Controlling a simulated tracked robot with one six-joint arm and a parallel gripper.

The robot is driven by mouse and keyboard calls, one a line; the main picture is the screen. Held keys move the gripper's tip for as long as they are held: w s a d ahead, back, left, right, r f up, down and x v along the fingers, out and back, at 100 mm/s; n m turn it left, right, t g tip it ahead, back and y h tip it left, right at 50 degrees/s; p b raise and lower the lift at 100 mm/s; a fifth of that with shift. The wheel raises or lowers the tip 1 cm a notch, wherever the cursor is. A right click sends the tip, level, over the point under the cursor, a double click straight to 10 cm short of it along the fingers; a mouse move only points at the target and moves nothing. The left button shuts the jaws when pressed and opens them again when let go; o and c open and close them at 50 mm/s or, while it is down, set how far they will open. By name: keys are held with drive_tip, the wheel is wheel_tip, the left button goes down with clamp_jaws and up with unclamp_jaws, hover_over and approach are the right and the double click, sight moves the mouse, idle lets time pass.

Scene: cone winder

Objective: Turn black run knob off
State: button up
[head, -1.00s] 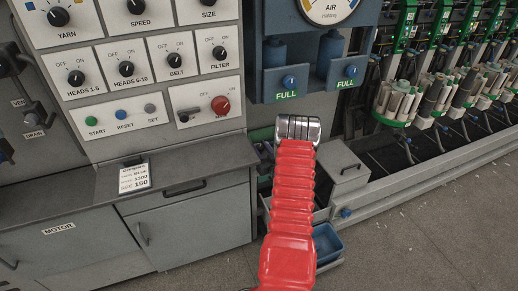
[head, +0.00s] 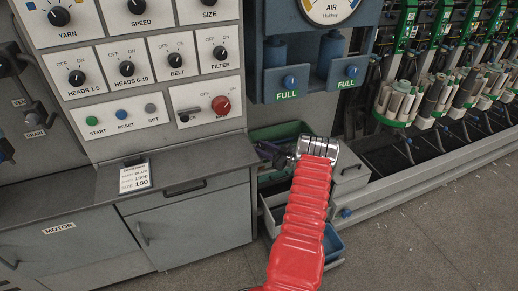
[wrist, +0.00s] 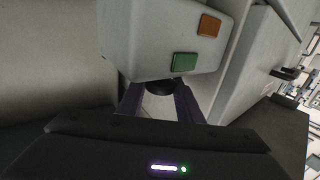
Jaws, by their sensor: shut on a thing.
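In the wrist view a round black knob (wrist: 158,86) sits at the lower edge of a pale box (wrist: 170,35). The dark fingers of my gripper (wrist: 160,100) are on either side of it, and the gripper is shut on it. No run label or pointer mark can be read there. In the head view my gripper (head: 277,152) is at the right end of the control cabinet, low beside its counter, pointing left. That knob cannot be made out in the head view.
The pale box carries an orange square (wrist: 209,25) and a green square (wrist: 185,62). The control panel (head: 150,100) has several other black knobs and a red main knob (head: 221,105). Open drawers and a blue bin (head: 331,240) lie under my arm. Floor at lower right is clear.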

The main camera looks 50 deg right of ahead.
drive_tip(key=shift+w+n+g+y, duration=0.1)
drive_tip(key=shift+n+g+y, duration=0.2)
drive_tip(key=shift+n+y, duration=0.75)
drive_tip(key=shift+m+y, duration=0.25)
drive_tip(key=o, duration=1)
drive_tip(key=v, duration=1.4)
drive_tip(key=shift+f, duration=0.15)
